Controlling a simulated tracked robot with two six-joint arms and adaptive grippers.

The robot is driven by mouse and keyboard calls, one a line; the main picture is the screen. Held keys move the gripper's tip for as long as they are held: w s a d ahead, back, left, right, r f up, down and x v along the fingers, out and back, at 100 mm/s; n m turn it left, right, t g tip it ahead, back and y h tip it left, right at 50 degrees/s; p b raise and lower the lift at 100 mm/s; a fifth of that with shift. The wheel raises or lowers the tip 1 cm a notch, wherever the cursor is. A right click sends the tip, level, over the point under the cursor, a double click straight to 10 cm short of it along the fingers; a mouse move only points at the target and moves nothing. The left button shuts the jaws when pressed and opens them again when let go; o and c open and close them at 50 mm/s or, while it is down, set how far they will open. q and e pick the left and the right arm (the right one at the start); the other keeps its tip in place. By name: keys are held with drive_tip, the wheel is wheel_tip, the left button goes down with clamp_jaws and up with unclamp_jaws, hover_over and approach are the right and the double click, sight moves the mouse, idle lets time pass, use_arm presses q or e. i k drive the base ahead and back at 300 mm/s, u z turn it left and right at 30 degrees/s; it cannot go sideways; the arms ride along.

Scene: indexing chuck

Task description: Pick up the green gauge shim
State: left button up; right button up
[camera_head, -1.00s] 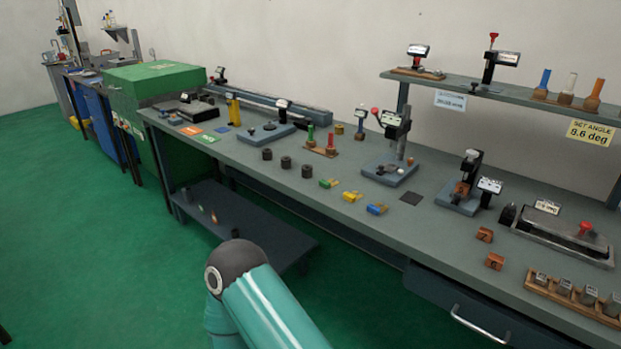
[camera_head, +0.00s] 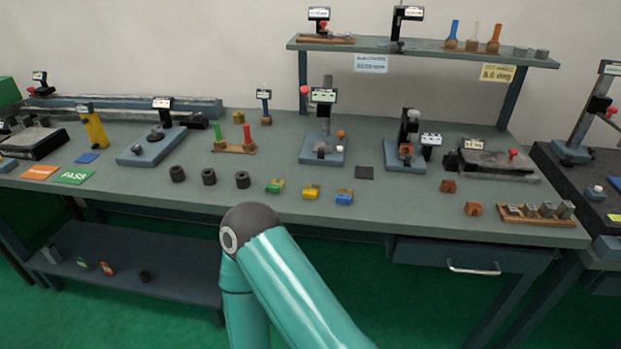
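A small green block with a yellowish part (camera_head: 275,186), which looks like the green gauge shim, lies near the front edge of the grey workbench (camera_head: 385,208). It is the leftmost of a row with a yellow block (camera_head: 311,192) and a blue block (camera_head: 344,197). Nothing touches or covers it. A teal link of my arm with a dark elbow shows in front of the bench, just below the green block in the picture. Neither of my grippers is in view.
Several dark cylinders (camera_head: 209,177) stand left of the green block. Behind it are a wooden stand with green and red pins (camera_head: 234,149) and a press-like gauge (camera_head: 323,147). A lower shelf (camera_head: 170,283) holds small parts.

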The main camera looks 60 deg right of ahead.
sight(274, 188)
drive_tip(key=z, duration=0.45)
drive_tip(key=i, duration=0.95)
drive_tip(key=z, duration=0.65)
drive_tip(key=k, duration=0.75)
drive_tip(key=z, duration=0.2)
drive_tip(key=i, duration=0.8)
drive_tip(key=u, duration=0.05)
